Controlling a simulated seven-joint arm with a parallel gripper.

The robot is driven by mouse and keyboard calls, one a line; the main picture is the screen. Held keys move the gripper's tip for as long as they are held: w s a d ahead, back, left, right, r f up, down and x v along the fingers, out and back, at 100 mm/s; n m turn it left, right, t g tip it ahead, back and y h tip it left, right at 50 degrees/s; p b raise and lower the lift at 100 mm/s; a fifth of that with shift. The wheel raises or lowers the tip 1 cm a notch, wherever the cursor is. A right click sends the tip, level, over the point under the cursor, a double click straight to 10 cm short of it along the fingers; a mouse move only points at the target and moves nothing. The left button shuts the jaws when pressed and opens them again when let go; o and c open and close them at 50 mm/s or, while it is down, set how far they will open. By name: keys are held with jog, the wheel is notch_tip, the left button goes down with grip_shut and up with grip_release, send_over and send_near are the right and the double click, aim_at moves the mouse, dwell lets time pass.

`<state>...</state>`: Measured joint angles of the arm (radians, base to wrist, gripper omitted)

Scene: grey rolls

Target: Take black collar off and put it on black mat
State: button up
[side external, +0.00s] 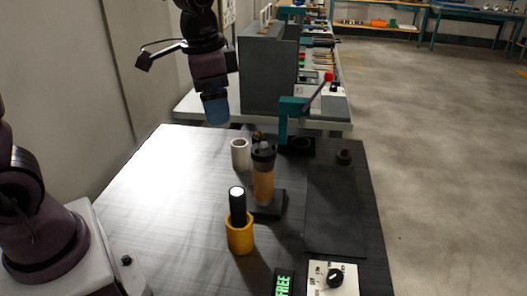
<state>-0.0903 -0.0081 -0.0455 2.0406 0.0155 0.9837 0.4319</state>
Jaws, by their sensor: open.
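The black collar (263,154) sits around the top of an upright tan roll (264,187), with a grey tip showing above it. The roll stands on a dark square base (271,208). The black mat (334,218) is a dark rectangle lying flat on the right side of the table. My gripper (215,110) is at upper left, raised and apart from the collar, its blue end pointing down. It is open, and I see nothing held in it. Its fingertips are too small to make out clearly.
A white hollow roll (240,154) stands left of the collar. A yellow holder (239,236) with a black cylinder stands in front. A teal press (290,118) stands behind. The table's left side is clear.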

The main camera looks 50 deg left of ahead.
aim_at(265, 144)
jog(key=w+a+f+m+g, duration=0.1)
jog(key=w+f+m, duration=0.2)
jog(key=w+m, duration=1.05)
jog(key=shift+m, duration=0.55)
jog(key=f, duration=0.4)
jog(key=s+f, duration=0.1)
jog(key=f, duration=0.7)
jog(key=shift+s+a+f, duration=0.15)
jog(key=shift+s+f, duration=0.1)
jog(key=shift+s, duration=0.15)
jog(key=c, duration=1.2)
jog(key=shift+r, duration=0.1)
jog(key=shift+r, duration=0.55)
jog(key=s+d+r, duration=0.1)
jog(key=s+r, duration=1)
jog(key=s, duration=0.3)
jog(key=shift+r, duration=0.4)
